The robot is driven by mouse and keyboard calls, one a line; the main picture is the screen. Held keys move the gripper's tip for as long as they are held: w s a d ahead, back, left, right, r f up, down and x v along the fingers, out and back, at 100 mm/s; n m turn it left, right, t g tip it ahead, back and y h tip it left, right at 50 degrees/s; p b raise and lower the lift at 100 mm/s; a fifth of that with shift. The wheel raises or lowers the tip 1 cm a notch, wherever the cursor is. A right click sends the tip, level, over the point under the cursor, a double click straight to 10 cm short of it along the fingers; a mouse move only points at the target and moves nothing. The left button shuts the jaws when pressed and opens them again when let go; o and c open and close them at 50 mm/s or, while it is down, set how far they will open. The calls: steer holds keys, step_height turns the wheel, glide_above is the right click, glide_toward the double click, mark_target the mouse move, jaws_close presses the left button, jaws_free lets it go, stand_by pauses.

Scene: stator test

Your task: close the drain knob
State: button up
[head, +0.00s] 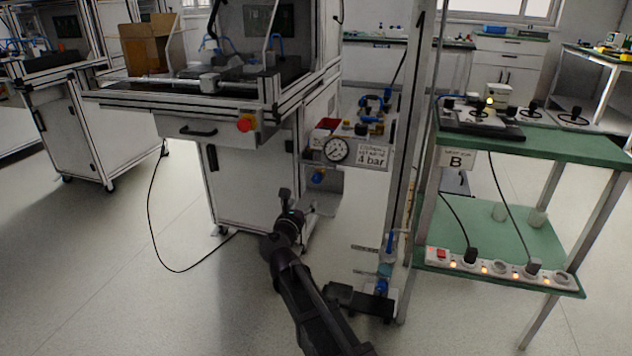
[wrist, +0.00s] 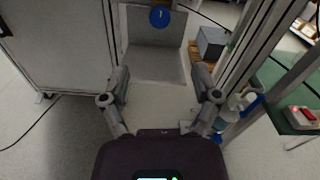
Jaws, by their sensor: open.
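A round blue knob (head: 318,177) is below the pressure gauge in the head view, above a grey tray. It is likely the drain knob. The wrist view shows a blue round knob with a white mark (wrist: 160,16) at the top centre, beyond my fingers. My gripper (head: 286,194) is left of and lower than the knob in the head view. In the wrist view my gripper (wrist: 160,76) has its two fingers apart with nothing between them. It does not touch the knob.
A gauge (head: 336,150) and a "4 bar" sign (head: 373,155) are above the knob. A grey tray (wrist: 155,62) is below it. A white cabinet (head: 250,185) stands left, and a green-topped table (head: 560,147) right. A blue valve (head: 381,287) is low by the post.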

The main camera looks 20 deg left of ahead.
mark_target(316, 180)
steer(key=w, duration=1.3)
steer(key=shift+w, duration=0.15)
jaws_close()
